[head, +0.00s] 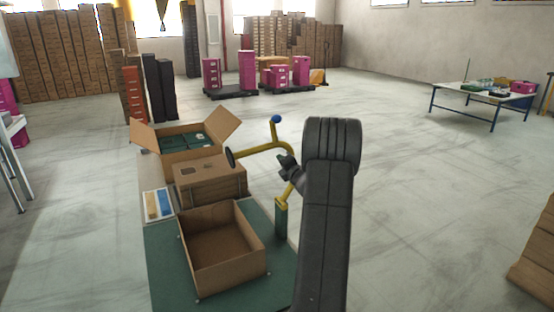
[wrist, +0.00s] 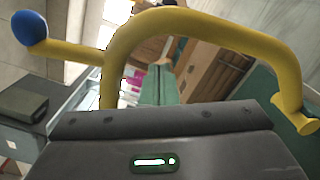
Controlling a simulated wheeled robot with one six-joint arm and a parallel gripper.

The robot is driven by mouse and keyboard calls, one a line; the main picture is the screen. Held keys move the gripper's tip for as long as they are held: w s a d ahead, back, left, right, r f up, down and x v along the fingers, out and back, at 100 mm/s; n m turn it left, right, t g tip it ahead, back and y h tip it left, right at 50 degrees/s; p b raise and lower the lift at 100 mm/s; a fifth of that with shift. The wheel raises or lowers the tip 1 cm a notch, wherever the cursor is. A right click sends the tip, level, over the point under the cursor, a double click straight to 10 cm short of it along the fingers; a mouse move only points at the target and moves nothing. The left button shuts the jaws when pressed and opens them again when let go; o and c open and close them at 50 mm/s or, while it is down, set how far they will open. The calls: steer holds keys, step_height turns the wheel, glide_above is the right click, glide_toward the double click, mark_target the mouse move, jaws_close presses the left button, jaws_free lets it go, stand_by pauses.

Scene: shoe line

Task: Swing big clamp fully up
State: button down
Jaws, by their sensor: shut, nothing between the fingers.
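The big clamp (head: 262,149) is a yellow bent bar on a green post (head: 281,220). Its long arm reaches left, roughly level, to a dark round pad (head: 231,157) above the closed carton. A short handle with a blue ball knob (head: 275,119) sticks up from it. My gripper (head: 287,164) is shut and empty, right beside the clamp's bend; I cannot tell whether it touches. In the wrist view the yellow bar (wrist: 200,22) arches across beyond my gripper's dark body, with the blue knob (wrist: 29,28) at upper left.
An open empty box (head: 223,246) stands on the green mat (head: 165,270) in front. A closed carton (head: 210,181) lies behind it, then an open box with green contents (head: 185,138). A table (head: 485,100) stands far right.

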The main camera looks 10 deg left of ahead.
steer(key=w+d, duration=0.2)
steer(key=shift+d+p, duration=0.35)
steer(key=shift+d+r, duration=0.1)
steer(key=shift+r, duration=0.05)
